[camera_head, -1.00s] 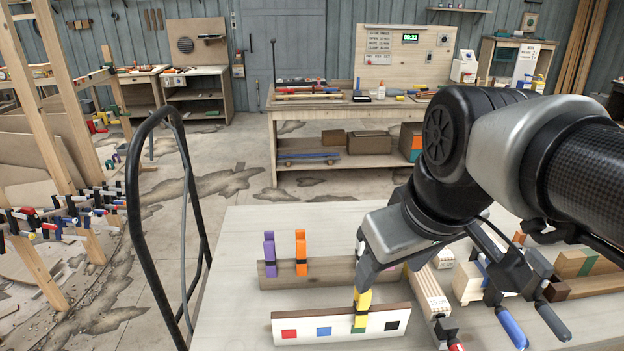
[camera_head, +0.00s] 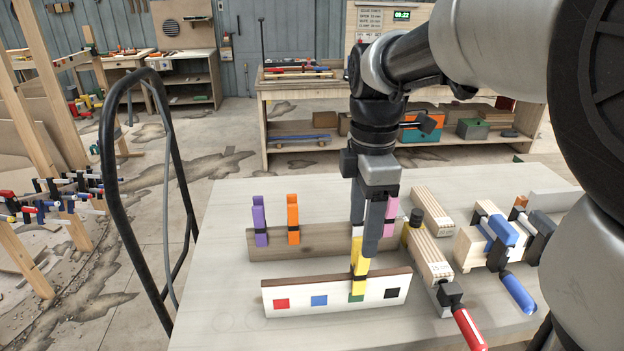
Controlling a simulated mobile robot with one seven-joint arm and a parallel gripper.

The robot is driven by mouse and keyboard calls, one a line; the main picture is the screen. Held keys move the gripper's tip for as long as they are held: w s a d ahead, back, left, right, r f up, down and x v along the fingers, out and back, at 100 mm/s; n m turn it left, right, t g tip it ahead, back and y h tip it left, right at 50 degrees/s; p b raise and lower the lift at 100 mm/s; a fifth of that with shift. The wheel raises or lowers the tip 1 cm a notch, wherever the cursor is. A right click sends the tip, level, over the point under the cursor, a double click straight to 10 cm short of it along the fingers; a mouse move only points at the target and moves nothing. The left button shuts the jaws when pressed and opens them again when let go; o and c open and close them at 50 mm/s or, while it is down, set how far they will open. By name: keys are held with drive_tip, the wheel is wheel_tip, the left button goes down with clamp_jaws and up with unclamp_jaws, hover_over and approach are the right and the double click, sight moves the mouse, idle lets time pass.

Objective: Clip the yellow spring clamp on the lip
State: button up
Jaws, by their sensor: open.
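The yellow spring clamp (camera_head: 359,262) stands upright on the top edge of the white-faced strip (camera_head: 337,294), its dark jaws over the edge above the green square (camera_head: 356,298). The strip's face also has red, blue and black squares. My gripper (camera_head: 366,250) points down at the clamp's upper end, fingers open. The fingers overlap the clamp's top in this view, so I cannot tell whether they touch it.
Behind, a brown strip (camera_head: 275,239) carries a purple clamp (camera_head: 259,220), an orange clamp (camera_head: 293,219) and a pink clamp (camera_head: 391,214). Wooden blocks (camera_head: 429,255) and bar clamps with blue (camera_head: 518,293) and red (camera_head: 470,330) handles crowd the right. The table's left side is clear.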

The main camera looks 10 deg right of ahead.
sight(360, 263)
wheel_tip(360, 263, down, 9)
drive_tip(key=shift+s+f+b, duration=0.1)
drive_tip(key=shift+f+b, duration=0.1)
drive_tip(key=shift+b, duration=0.4)
